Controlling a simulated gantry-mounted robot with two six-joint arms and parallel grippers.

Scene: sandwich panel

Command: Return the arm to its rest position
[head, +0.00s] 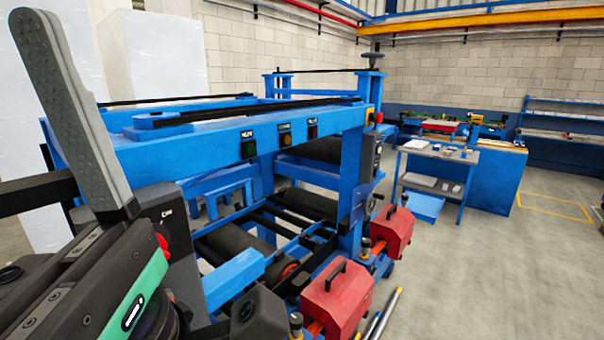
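Part of my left arm fills the lower left of the head view, very close to the camera, with a dark body and a green band. A long grey ridged finger of my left gripper (66,105) points upward. I can make out only this one finger clearly, so its opening cannot be judged. I see nothing held against the finger. My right gripper is not in view.
A blue roller machine (225,150) with labelled push buttons (284,134) stands right behind the arm. Red boxes (338,298) sit at its front right. A grey-topped cart (440,151) and a blue workbench (490,178) stand farther back. Open floor (500,280) lies at right.

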